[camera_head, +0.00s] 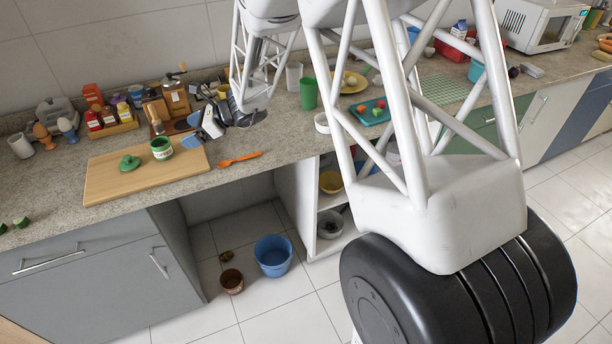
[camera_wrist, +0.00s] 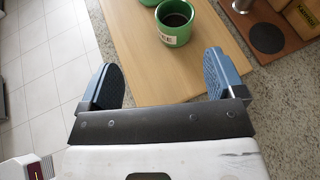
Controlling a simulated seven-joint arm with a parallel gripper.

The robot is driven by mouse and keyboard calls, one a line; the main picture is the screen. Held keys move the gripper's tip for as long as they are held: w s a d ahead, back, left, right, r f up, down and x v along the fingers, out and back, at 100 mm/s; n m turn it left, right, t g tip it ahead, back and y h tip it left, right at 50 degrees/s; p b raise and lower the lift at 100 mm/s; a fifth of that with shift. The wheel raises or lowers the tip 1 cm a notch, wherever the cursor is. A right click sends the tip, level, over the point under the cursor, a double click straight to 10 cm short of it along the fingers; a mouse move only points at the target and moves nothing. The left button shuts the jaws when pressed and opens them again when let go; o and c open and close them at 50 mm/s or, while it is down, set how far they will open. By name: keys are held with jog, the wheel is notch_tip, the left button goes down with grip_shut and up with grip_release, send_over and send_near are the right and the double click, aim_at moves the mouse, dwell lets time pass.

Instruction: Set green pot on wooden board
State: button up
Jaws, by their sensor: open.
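The green pot (camera_head: 161,148), with a white label and dark inside, stands upright on the wooden board (camera_head: 115,184). In the wrist view the pot (camera_wrist: 175,24) is beyond my fingertips, near the top, on the board (camera_wrist: 150,75). A green lid (camera_head: 129,163) with a knob lies on the board left of the pot; part of a green thing shows at the wrist view's top edge. My gripper (camera_head: 193,130) is right of the pot, at the board's right end. In the wrist view my gripper (camera_wrist: 165,76) has its fingers wide apart with nothing between them.
An orange fork-like utensil (camera_head: 240,159) lies on the counter right of the board. Bottles in a wooden rack (camera_head: 112,130) and a grinder (camera_head: 175,95) stand behind the board. A green cup (camera_head: 309,93) stands farther right. The board's front left part is clear.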

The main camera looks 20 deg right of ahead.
jog(key=s+d+r+n+g+h, duration=0.1)
jog(key=s+r+n, duration=0.2)
jog(key=s, duration=0.2)
jog(key=s+r+n+g+h, duration=0.1)
jog(key=s+r+n, duration=0.25)
jog(key=s, duration=0.25)
jog(key=s+d+r+n+h, duration=0.2)
jog(key=s+d+n+h, duration=0.1)
jog(key=s, duration=0.8)
jog(key=s+d+r+n+h, duration=0.3)
jog(key=s+d+n, duration=0.3)
jog(key=s, duration=0.5)
jog(key=s+d+r+n+h, duration=0.2)
jog(key=s+d+n+h, duration=0.2)
jog(key=s, duration=0.7)
jog(key=shift+s+d+r+n, duration=0.25)
jog(key=shift+d+n, duration=0.5)
jog(key=shift+d, duration=0.3)
